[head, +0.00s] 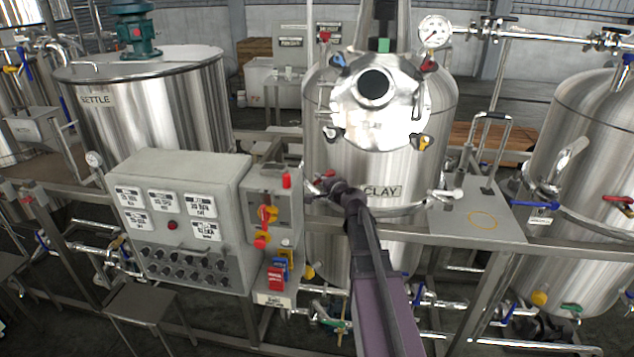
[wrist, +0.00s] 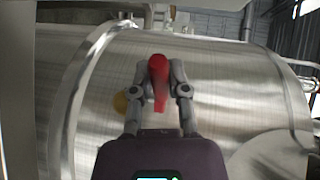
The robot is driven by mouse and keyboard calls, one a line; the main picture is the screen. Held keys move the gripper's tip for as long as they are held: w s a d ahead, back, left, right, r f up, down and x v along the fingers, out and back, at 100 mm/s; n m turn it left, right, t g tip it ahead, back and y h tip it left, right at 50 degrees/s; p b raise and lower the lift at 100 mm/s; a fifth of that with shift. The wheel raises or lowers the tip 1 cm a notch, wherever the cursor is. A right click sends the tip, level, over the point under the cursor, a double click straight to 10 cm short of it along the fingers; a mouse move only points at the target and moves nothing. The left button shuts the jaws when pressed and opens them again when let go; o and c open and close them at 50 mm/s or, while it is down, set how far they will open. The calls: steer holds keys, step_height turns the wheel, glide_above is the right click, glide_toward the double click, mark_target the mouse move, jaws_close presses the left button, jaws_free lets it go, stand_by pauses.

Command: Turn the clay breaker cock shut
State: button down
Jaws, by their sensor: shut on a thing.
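The steel tank labelled CLAY (head: 381,230) stands in the middle of the head view. My gripper (head: 316,187) is at its left front side, beside the grey control box. In the wrist view my gripper (wrist: 158,80) is shut on a red cock handle (wrist: 158,68), with one finger on each side of it. The handle stands up between the fingers and its lower end shows toward the palm. The cock's body and pipe are hidden. In the head view only a small red bit shows at the fingers, and my arm covers part of the tank and frame.
The grey control box (head: 190,215) with knobs and a red-and-yellow switch stands close left of my gripper. A steel rail (head: 470,238) runs in front of the tank. A shelf with a yellow ring (head: 482,220) is to the right. The SETTLE tank (head: 150,110) stands behind left.

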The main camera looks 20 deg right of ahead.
steer(key=shift+w, duration=0.1)
steer(key=c, duration=0.6)
jaws_free()
steer(key=shift+d, duration=0.1)
steer(key=c, duration=0.7)
steer(key=shift+s+d, duration=0.15)
steer(key=shift+s, duration=0.1)
jaws_close()
steer(key=s+d+r+n+g+y+p, duration=0.1)
steer(key=s+d+y, duration=0.1)
steer(key=s+d, duration=0.2)
steer(key=s+d+r+n+g+y+p, duration=0.1)
steer(key=s+d+r+n+y+p, duration=0.1)
steer(key=s, duration=0.8)
steer(key=shift+d+r+y+p, duration=0.15)
steer(key=shift+d+y+p, duration=0.15)
steer(key=shift+d+y, duration=0.55)
steer(key=shift+d+h, duration=0.2)
steer(key=shift+h, duration=0.05)
